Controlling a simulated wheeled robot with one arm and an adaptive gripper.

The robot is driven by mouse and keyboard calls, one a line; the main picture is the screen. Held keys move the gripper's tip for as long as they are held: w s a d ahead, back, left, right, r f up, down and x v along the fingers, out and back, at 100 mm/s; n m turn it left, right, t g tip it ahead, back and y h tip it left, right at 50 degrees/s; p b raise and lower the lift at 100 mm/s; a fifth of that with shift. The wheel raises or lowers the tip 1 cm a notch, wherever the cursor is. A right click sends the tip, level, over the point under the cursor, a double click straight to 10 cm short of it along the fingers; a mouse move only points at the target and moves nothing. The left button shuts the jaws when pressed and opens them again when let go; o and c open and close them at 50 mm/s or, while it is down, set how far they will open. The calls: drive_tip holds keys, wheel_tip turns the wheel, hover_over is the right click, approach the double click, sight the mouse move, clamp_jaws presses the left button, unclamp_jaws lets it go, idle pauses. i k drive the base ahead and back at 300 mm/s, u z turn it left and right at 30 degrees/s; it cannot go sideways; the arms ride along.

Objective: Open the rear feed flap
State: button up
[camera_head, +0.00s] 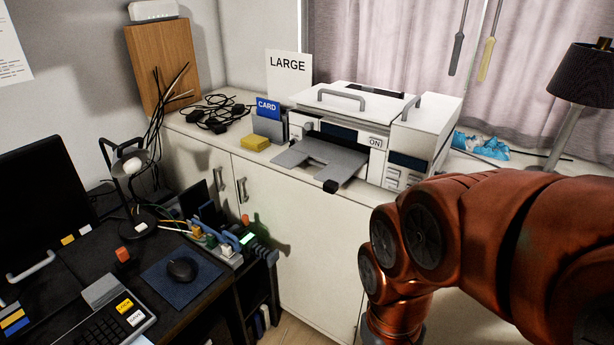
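A white printer-like machine (375,130) stands on a pale cabinet by the curtained window. I cannot make out the rear feed flap for certain. My orange arm fills the lower right, in front of the cabinet. My gripper is out of the picture.
A LARGE sign (290,70), a blue CARD holder (268,118) and a yellow block (255,142) stand left of the machine. Black cables (215,112) lie farther left. A dark lamp (585,75) and blue crumpled material (483,146) are right. A cluttered black desk (195,285) is lower left.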

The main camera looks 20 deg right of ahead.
sight(371, 89)
drive_tip(key=u, duration=2.5)
drive_tip(key=k, duration=1.05)
drive_tip(key=z, duration=1.45)
drive_tip(key=i, duration=0.5)
drive_tip(key=u, duration=0.1)
